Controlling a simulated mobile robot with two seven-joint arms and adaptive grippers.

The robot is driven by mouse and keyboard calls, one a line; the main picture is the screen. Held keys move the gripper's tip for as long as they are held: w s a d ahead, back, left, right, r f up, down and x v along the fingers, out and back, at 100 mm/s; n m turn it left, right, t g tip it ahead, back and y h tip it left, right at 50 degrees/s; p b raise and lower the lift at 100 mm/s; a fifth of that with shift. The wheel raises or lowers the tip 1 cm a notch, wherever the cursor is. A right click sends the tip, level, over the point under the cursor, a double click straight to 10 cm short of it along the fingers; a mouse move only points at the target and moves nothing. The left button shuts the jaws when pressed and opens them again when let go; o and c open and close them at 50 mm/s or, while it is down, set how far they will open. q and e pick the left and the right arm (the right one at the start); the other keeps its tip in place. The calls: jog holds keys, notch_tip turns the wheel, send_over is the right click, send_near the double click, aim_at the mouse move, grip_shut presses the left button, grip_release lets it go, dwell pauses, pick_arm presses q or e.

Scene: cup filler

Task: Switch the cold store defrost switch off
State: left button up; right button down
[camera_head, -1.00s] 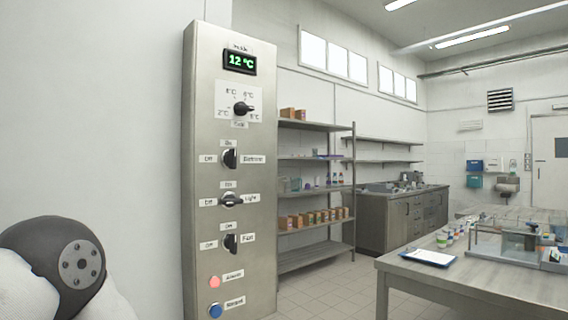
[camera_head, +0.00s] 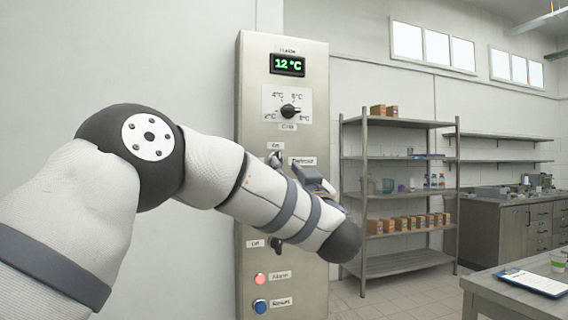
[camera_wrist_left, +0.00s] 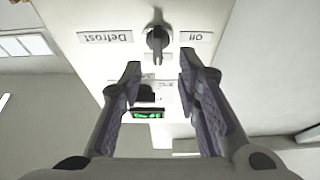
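The tall steel control panel (camera_head: 255,70) stands left of centre in the head view. Its defrost switch (camera_head: 276,158), a dark rotary knob, is partly visible above my left arm, with the Defrost label to its right. In the left wrist view, which is upside down, the knob (camera_wrist_left: 157,40) stands vertical between the Defrost and Off labels, not turned towards Off. My left gripper (camera_wrist_left: 160,65) is open and empty, its two fingers apart and pointing at the panel, just short of the knob. In the head view the left gripper (camera_head: 314,180) is partly visible before the panel.
The temperature dial (camera_head: 289,111) and display (camera_head: 287,65) sit above the switch. A red button (camera_head: 260,279) and a blue button (camera_head: 260,306) sit below. Shelves (camera_head: 400,123) stand right, and a table (camera_head: 490,285) at lower right.

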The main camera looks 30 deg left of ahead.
aim_at(280, 159)
pick_arm(q)
jog(key=x, duration=0.5)
jog(key=shift+w, duration=0.2)
pick_arm(e)
jog(key=shift+w+d, duration=0.1)
pick_arm(q)
jog(key=shift+c, duration=0.2)
grip_shut()
